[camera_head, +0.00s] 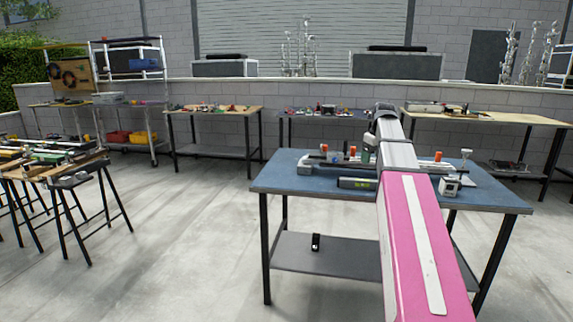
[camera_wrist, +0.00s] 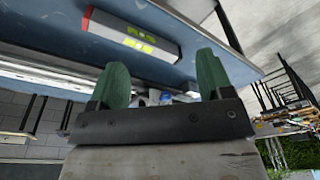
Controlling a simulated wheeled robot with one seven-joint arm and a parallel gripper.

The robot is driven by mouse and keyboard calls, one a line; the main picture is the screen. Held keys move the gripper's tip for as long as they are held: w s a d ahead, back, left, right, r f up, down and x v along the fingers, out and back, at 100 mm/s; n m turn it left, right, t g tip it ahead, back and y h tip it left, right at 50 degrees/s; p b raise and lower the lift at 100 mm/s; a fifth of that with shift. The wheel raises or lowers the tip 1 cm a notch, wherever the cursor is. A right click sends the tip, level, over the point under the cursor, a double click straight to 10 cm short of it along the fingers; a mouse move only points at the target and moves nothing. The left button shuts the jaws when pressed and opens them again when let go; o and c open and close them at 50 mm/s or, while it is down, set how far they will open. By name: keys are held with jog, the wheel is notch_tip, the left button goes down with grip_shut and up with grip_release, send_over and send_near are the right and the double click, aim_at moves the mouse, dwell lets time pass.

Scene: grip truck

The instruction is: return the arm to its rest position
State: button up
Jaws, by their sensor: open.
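My arm (camera_head: 415,240), with a pink link and grey upper parts, reaches forward over the right part of a blue-topped table (camera_head: 290,178). In the wrist view my gripper (camera_wrist: 162,82) shows two green fingers spread apart with nothing held between them. The blue tabletop (camera_wrist: 60,40) and a grey spirit level (camera_wrist: 130,32) with yellow-green vials lie beyond the fingers. The same level (camera_head: 356,183) lies near the table's front edge in the head view. There my gripper is largely hidden by the arm, so its exact height over the table cannot be told.
Small items and a white box-like device (camera_head: 450,187) stand on the table around my arm. A black object (camera_head: 316,242) is on the lower shelf. Workbenches (camera_head: 215,111) line the back wall, and sawhorses (camera_head: 75,185) stand at left. The floor left of the table is clear.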

jog(key=s+a+f+m, duration=0.1)
jog(key=s+a+f, duration=0.2)
jog(key=f, duration=0.5)
jog(key=s+a+f+m, duration=0.1)
jog(key=s+a+f, duration=0.1)
jog(key=f, duration=0.5)
jog(key=s+a+f+m, duration=0.1)
jog(key=s+a+f, duration=0.2)
jog(key=f, duration=0.5)
jog(key=s+a+f+m, duration=0.1)
jog(key=s+a+f, duration=0.2)
jog(key=s+f, duration=0.4)
jog(key=s+a+f+m+g, duration=0.1)
jog(key=s+a+f+m, duration=0.1)
jog(key=s+f, duration=0.5)
notch_tip(320, 180, down, 3)
jog(key=shift+s+a+r+g+h, duration=0.2)
jog(key=shift+s+a+g+h, duration=0.15)
jog(key=shift+a, duration=0.2)
